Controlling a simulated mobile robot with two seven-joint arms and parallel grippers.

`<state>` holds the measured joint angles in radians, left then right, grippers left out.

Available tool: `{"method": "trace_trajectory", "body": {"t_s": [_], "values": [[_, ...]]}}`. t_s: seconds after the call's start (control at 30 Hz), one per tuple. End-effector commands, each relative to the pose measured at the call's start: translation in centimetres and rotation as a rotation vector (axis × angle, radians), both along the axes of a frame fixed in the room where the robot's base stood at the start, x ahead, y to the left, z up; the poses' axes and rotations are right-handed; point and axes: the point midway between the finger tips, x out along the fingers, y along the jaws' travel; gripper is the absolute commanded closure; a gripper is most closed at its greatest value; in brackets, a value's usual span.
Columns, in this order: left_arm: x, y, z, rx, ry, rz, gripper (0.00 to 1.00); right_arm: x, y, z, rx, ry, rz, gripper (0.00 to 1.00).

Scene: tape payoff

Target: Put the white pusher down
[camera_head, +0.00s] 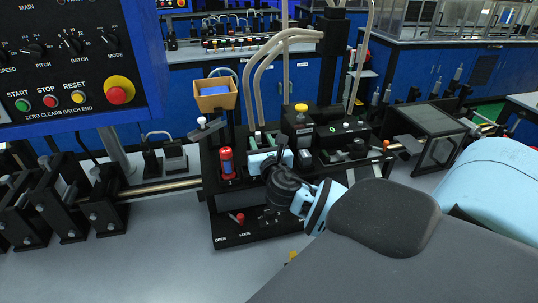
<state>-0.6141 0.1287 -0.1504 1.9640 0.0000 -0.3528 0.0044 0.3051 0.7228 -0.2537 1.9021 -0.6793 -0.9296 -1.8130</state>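My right arm comes in from the right, and its dark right gripper (281,158) is over the middle of the black machine (228,235). The hand and wrist hide most of the fingers, so I cannot see whether they are open or shut, or whether they hold anything. A pale blue block (258,162) shows just left of the gripper. I cannot make out the white pusher with certainty. A small pale, tilted piece (207,130) sits left of the machine's upright post. My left gripper is not in view.
A red cylinder (227,163) stands left of the gripper, and a tan bin (215,95) with blue contents is above it. A button panel (70,65) fills the upper left. Black roller stands (65,210) line the left. The pale surface (150,265) at lower left is clear.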

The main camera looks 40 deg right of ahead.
Motion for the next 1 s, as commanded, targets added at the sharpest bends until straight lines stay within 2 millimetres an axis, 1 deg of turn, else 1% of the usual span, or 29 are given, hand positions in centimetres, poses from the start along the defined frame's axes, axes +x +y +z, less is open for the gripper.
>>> {"method": "trace_trajectory", "body": {"t_s": [0.03,0.2,0.3,0.43,0.6,1.0], "values": [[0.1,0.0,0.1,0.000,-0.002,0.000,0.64,-1.0,0.6,0.0,-0.001,0.000,0.003,0.64],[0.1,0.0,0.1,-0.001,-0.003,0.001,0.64,-4.0,2.3,-0.1,0.000,0.001,0.003,0.64],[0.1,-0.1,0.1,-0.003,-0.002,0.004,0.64,-5.5,3.0,0.0,0.000,0.001,0.002,0.64],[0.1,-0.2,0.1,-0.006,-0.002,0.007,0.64,-6.8,3.8,-0.1,0.000,0.001,0.001,0.64],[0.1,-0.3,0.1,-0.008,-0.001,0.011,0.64,-7.6,4.2,0.0,0.000,0.000,0.000,0.64],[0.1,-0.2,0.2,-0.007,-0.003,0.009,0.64,-7.6,4.2,0.0,0.000,-0.001,0.000,0.64]]}}
